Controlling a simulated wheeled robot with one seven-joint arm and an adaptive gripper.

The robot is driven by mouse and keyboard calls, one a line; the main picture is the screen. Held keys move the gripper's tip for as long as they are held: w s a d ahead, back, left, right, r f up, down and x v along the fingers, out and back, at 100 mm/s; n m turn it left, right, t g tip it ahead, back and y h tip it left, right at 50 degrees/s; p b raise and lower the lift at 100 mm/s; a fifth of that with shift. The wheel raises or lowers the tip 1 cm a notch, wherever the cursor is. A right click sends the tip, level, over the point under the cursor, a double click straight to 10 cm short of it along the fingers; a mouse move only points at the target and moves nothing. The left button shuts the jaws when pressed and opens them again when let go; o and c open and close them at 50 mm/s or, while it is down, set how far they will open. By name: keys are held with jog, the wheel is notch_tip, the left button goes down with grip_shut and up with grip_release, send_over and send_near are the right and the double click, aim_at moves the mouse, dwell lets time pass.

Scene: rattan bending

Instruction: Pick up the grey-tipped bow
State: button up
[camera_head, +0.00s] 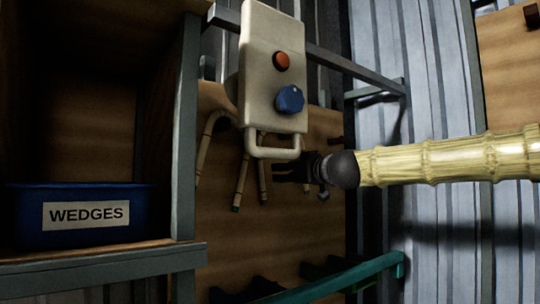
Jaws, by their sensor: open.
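Several thin rattan bows hang in front of a wooden board, partly behind a cream control box. The leftmost bow (205,145) runs down beside the shelf post, and its lower end is not clear. A second bow leg (242,180) ends in a teal-looking tip. Another bow leg (263,182) ends in a small dark tip. A short piece of one (306,188) shows by my gripper. I cannot tell which bow is grey-tipped. My gripper (280,171) is open, pointing left just below the box's handle. It looks empty; whether it touches a bow is unclear.
The cream control box (258,75), with an orange button and blue knob, hangs above my gripper. A blue WEDGES bin (130,221) stands in the wooden shelf at left. A grey bar crosses behind the box. A teal rail (340,279) runs along the lower right.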

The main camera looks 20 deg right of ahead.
aim_at(263, 171)
jog(key=x, duration=0.2)
jog(key=p+x, duration=0.1)
jog(key=x, duration=0.1)
jog(key=p+x, duration=0.1)
jog(key=x, duration=0.1)
jog(key=shift+w+a+r, duration=0.1)
jog(key=shift+w+a, duration=0.2)
jog(key=shift+a, duration=0.15)
jog(key=shift+p+x, duration=1)
jog(key=shift+x, duration=1.05)
jog(key=shift+c, duration=0.2)
grip_shut()
